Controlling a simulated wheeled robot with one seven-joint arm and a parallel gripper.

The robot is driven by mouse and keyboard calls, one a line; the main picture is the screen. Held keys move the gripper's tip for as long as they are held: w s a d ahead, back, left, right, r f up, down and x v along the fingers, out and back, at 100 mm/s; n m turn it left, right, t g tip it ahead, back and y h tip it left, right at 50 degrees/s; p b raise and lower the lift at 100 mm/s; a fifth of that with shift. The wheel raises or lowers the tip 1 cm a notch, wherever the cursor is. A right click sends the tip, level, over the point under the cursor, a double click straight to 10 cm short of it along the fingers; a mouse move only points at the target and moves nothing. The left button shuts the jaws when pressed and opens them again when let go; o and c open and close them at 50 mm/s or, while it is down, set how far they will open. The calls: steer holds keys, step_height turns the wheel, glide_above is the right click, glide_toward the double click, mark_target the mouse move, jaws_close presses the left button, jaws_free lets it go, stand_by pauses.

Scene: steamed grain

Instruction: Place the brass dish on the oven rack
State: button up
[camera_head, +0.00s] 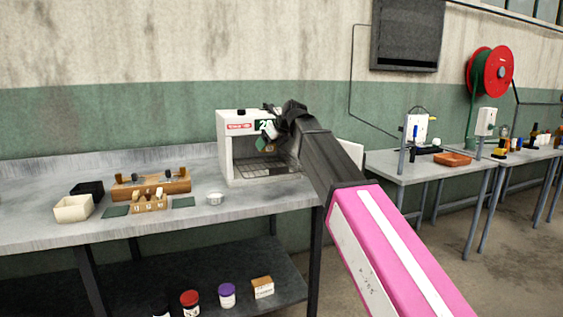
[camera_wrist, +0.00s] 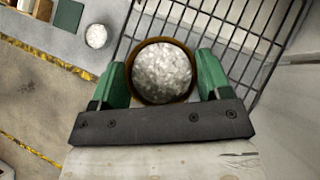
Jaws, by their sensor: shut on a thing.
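The brass dish (camera_wrist: 161,72) is round, with a brown-gold rim and a whitish grainy fill. In the wrist view it sits between the green fingers of my gripper (camera_wrist: 162,78), which is shut on it. The wire oven rack (camera_wrist: 228,22) shows behind and around the dish; I cannot tell whether the dish touches it. In the head view my gripper (camera_head: 266,138) is at the open front of the white oven (camera_head: 226,150). The rack (camera_head: 265,172) shows low inside the oven. The dish is not clearly visible in the head view.
A small white-filled cup (camera_head: 215,198) stands on the bench (camera_head: 240,206) left of the oven front. Wooden holders (camera_head: 150,188), dark mats (camera_head: 115,211) and a cream box (camera_head: 73,208) stand farther left. The oven door (camera_head: 350,155) is open to the right.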

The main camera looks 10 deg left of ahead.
steer(key=w+d+f, duration=0.1)
steer(key=w+d, duration=0.1)
steer(key=w+d+f, duration=0.2)
steer(key=shift+d+f, duration=0.15)
steer(key=shift+f, duration=2.15)
steer(key=shift+f, duration=0.1)
steer(key=o, duration=0.9)
steer(key=shift+o, duration=0.2)
steer(key=shift+r, duration=0.2)
steer(key=v, duration=1.2)
steer(key=shift+w+f, duration=0.1)
